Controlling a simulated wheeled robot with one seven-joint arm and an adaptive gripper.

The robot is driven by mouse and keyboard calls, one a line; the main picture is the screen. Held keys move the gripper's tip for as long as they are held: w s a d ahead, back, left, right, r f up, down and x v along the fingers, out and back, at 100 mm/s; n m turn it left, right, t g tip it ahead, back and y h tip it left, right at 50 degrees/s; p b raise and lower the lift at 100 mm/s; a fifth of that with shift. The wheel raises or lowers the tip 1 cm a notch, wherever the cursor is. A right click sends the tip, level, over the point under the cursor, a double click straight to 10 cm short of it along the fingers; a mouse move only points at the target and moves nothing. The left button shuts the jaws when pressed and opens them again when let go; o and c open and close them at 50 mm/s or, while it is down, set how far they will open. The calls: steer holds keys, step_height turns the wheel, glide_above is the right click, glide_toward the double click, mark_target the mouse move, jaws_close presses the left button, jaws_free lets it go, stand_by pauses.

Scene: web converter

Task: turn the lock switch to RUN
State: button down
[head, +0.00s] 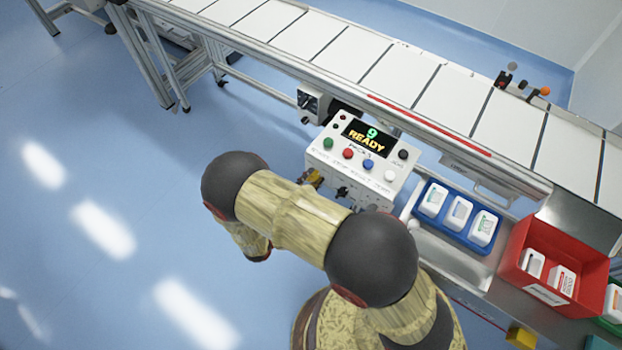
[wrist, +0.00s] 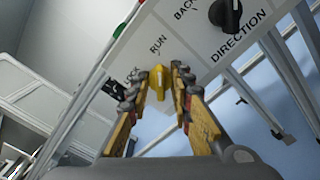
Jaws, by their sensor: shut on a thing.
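The lock switch (wrist: 158,79) is a small yellow knob on the white front of the control box (head: 325,160). My gripper (wrist: 160,84) is shut on it, one finger on each side, in the wrist view. The RUN label (wrist: 157,45) stands just above the knob. The knob's exact setting cannot be told. In the head view my gripper (head: 313,178) is at the box's left front, mostly hidden behind my arm, and the switch is not clearly visible.
A black DIRECTION knob (wrist: 226,14) sits beside the switch. The box top has several coloured buttons and a display (head: 368,138) reading "9 READY". The conveyor (head: 390,73) runs behind. A blue tray (head: 432,218) and red bin (head: 515,262) stand at right. Open floor lies left.

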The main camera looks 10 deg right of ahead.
steer(key=c, duration=1.6)
jaws_free()
steer(key=shift+o, duration=0.2)
steer(key=v, duration=1.2)
